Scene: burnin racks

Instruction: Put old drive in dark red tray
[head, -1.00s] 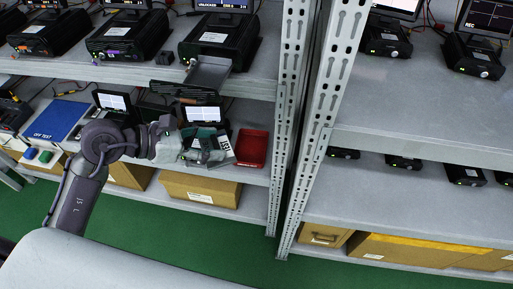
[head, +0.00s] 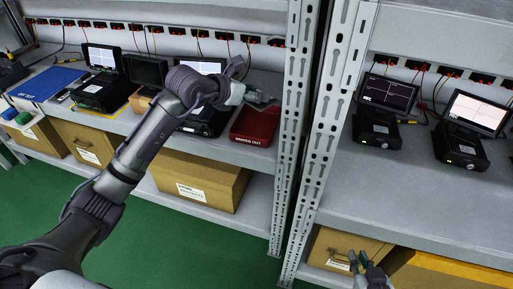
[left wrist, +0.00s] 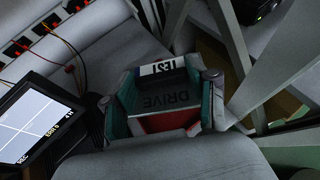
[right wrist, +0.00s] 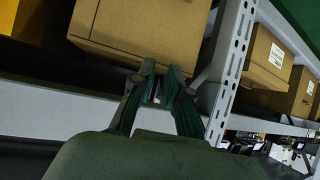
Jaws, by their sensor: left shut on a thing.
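The dark red tray (head: 254,127), with white lettering on its front, sits on the middle shelf beside the rack post. My left gripper (head: 262,99) is above the tray's back part. In the left wrist view my left gripper (left wrist: 165,103) is shut on the old drive (left wrist: 168,98), a dark block marked DRIVE with a white TEST label. Red of the tray (left wrist: 165,124) shows just below the drive. Whether the drive touches the tray is unclear. My right gripper (head: 360,261) is low at the right rack, empty, its fingertips (right wrist: 161,70) slightly apart.
Perforated rack posts (head: 295,130) stand close to the tray's right. Test units with screens (head: 100,92) stand left of it, one partly behind my left arm. A blue mat (head: 47,84) lies far left. Cardboard boxes (head: 200,180) fill the lower shelves.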

